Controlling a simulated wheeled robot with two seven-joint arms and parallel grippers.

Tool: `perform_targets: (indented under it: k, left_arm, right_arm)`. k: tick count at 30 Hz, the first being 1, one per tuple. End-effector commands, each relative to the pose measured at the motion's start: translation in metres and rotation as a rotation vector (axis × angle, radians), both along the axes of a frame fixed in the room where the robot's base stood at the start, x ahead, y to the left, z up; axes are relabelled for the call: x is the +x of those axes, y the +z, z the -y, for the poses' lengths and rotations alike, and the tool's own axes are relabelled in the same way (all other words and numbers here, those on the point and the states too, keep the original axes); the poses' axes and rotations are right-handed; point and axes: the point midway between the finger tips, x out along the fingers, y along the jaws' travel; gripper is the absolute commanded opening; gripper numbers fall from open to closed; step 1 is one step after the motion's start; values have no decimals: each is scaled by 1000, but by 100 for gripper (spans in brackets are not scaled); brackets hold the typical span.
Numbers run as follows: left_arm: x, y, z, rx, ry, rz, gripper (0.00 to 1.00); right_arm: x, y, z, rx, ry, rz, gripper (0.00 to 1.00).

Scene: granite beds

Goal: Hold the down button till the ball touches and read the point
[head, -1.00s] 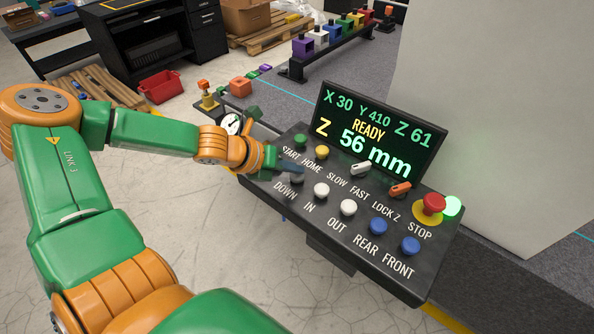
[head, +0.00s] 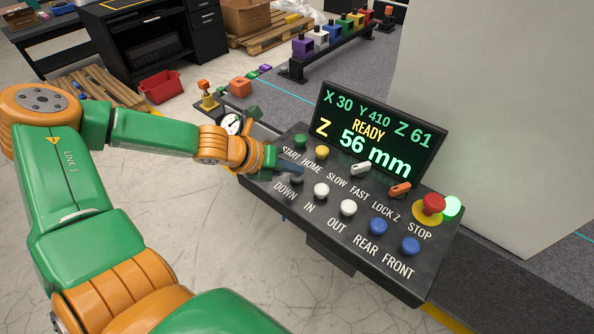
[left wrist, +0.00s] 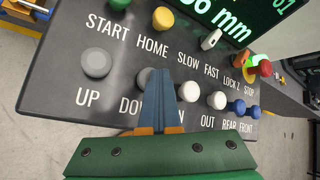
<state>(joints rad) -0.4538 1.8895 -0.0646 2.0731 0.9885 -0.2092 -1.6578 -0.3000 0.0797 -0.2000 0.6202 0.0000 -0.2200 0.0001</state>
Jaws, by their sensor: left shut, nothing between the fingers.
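The black control panel (head: 335,240) carries labelled buttons. The grey DOWN button (head: 296,179) is just beyond my left gripper's tips; in the left wrist view the DOWN button (left wrist: 144,76) is partly hidden behind the fingers. My left gripper (head: 299,170) is shut and empty, its blue-grey fingers (left wrist: 159,75) over the DOWN button's edge. I cannot tell whether they touch it. The grey UP button (left wrist: 96,63) shows to the left in the left wrist view. The screen (head: 378,132) reads X 30, Y 410, Z 61, READY, Z 56 mm. The ball cannot be made out. My right gripper is out of view.
The white IN button (head: 321,190) sits close right of DOWN. A yellow HOME button (head: 322,152) and green START button (head: 301,140) lie behind. A red STOP knob (head: 433,204) is at the right end. A dial gauge (head: 231,124) stands behind my wrist.

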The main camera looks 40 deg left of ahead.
Motion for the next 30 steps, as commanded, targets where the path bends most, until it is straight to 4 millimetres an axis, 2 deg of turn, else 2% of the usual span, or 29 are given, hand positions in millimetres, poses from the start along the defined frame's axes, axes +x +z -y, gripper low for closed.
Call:
perform_targets:
  k: [9, 20, 30]
  left_arm:
    - [0, 19, -1, 1, 0, -1, 0]
    - [0, 21, 0, 1, 0, 0, 0]
    - [0, 56, 0, 1, -1, 0, 0]
  right_arm:
    - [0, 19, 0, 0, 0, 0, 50]
    - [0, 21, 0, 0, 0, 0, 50]
    - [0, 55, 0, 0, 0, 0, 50]
